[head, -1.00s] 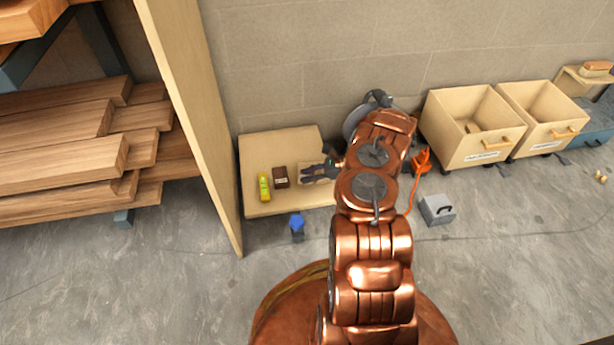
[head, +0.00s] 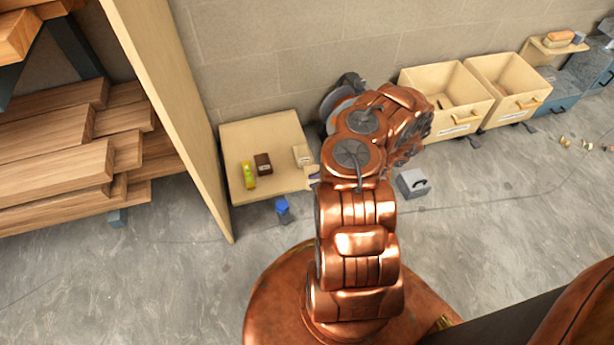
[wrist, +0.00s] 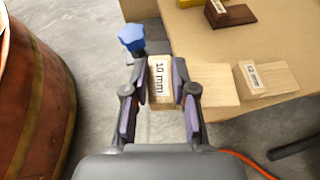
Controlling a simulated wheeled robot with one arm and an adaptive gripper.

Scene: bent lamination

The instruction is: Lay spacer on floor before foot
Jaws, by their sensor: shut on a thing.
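A pale wooden spacer block marked "10 mm" (wrist: 160,80) stands between the finger pads of my gripper (wrist: 160,92) in the wrist view. My gripper is shut on it and holds it beside the low wooden table (wrist: 222,98). In the head view my arm hides most of my gripper, near the right front corner of the table (head: 235,180). A blue knob on a dark stem (wrist: 132,40) is just beyond the left finger; it also shows on the floor side of the table in the head view (head: 282,207). I cannot tell whether it belongs to the foot.
Another pale labelled block (wrist: 265,78), a dark brown block (wrist: 230,13) and a yellow level (head: 249,174) lie on the table. A tall panel (head: 165,110) stands left of it. A grey box (head: 413,183) and two crates (head: 445,98) are right. Open floor lies in front.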

